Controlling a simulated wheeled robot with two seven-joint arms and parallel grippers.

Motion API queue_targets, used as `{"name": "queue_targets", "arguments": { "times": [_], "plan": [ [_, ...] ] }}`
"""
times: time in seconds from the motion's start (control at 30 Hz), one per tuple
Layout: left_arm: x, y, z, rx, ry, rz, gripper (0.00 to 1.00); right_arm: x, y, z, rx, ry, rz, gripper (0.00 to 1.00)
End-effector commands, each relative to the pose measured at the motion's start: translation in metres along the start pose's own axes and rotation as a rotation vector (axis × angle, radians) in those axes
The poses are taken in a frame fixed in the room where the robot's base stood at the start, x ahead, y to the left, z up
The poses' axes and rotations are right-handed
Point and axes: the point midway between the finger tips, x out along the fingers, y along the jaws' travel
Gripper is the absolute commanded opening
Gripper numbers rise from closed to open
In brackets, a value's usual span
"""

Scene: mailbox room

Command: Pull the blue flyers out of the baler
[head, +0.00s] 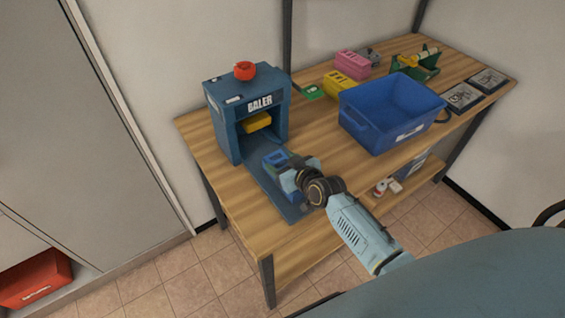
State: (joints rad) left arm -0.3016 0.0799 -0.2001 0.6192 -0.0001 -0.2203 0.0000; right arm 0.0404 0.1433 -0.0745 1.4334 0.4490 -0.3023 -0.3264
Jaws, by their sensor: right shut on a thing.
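The blue baler (246,108) stands at the left end of the wooden table, with a red knob (244,70) on top and a yellow part (257,122) inside its open front. A flat blue tray (262,181) reaches out from its mouth. The blue flyers (275,158) lie on this tray, just outside the mouth, partly hidden by my right gripper. My right gripper (286,174) comes in from the lower right and is shut on the flyers, as far as I can see; its fingertips are mostly hidden. My left gripper is not in view.
A large blue bin (391,112) stands right of the baler. Behind it are a yellow box (346,88), a pink box (352,63) and a green holder (415,66). Framed cards (463,97) lie at the right end. Bare wood (315,132) separates baler and bin.

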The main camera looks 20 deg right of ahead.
Motion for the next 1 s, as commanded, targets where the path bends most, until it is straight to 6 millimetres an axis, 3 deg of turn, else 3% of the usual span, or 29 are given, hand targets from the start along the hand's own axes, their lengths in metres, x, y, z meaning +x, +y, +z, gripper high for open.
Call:
{"name": "queue_targets", "arguments": {
  "times": [0.47,0.5,0.63,1.0],
  "plan": [
    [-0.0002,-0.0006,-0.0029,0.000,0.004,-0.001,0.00,0.0001,0.0011,-0.0011,0.000,0.002,0.000,0.28],
    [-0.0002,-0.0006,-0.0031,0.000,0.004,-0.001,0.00,0.0001,0.0011,-0.0011,0.000,0.002,0.000,0.68],
    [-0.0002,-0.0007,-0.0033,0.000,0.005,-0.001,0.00,0.0001,0.0011,-0.0010,0.000,0.002,0.000,0.85],
    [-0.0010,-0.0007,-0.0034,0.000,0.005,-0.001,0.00,-0.0031,0.0011,-0.0006,0.000,0.001,0.000,0.89]
  ]
}}
